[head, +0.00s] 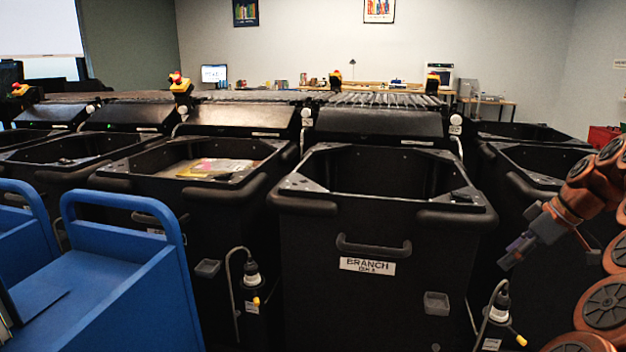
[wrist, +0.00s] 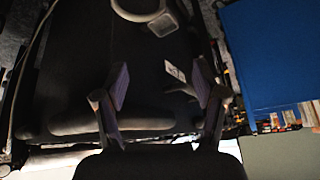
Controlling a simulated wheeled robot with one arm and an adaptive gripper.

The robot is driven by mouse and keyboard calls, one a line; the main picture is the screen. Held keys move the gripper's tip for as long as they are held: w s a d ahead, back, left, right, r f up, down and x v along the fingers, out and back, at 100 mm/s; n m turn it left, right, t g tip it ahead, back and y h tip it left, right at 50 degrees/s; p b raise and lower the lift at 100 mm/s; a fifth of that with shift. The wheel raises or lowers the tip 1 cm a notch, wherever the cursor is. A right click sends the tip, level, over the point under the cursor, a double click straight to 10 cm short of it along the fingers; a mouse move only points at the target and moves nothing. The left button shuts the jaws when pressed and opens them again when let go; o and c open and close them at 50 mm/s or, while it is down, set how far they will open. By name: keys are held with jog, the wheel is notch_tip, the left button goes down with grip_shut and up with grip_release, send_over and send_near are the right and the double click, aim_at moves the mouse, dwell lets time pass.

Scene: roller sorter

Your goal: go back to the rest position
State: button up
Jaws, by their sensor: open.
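My gripper (head: 517,250) is at the right in the head view, at the end of my orange arm, in front of the black bins. In the wrist view its two fingers (wrist: 160,90) stand apart with nothing between them. A dark bin surface with a pale label fills the picture behind the fingers. In the head view the gripper is to the right of the bin labelled BRANCH (head: 367,266) and appears clear of it, though the exact gap is hard to judge.
Blue carts (head: 125,285) stand at the front left. An open bin holding books (head: 218,168) is left of the labelled bin. A roller conveyor (head: 375,100) runs behind the bins. A red container (head: 603,137) stands at the far right. Blue also shows in the wrist view (wrist: 272,50).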

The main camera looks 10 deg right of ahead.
jog(key=s+a+r+g+p, duration=0.15)
jog(key=a+r+p, duration=0.25)
jog(key=a, duration=0.5)
jog(key=s+a+r+m+g+p, duration=0.1)
jog(key=s+a+r+p, duration=0.25)
jog(key=a, duration=0.55)
jog(key=s+a+r+g+p, duration=0.1)
jog(key=s+a+r+p, duration=0.1)
jog(key=a+r+p, duration=0.5)
jog(key=s+a+m+g+h+p, duration=0.1)
jog(key=s+a+m+p, duration=0.1)
jog(key=s, duration=0.5)
jog(key=s+a+f+m+h+p, duration=0.1)
jog(key=s+a+m+p, duration=0.1)
jog(key=s+p, duration=0.3)
jog(key=s+a+m+g+h+p, duration=0.1)
jog(key=s+a+m+p, duration=0.1)
jog(key=s, duration=0.7)
jog(key=shift+s+a+f+g+h+p, duration=0.15)
jog(key=shift+s+a+g+h+p, duration=0.25)
jog(key=shift+a+p, duration=0.6)
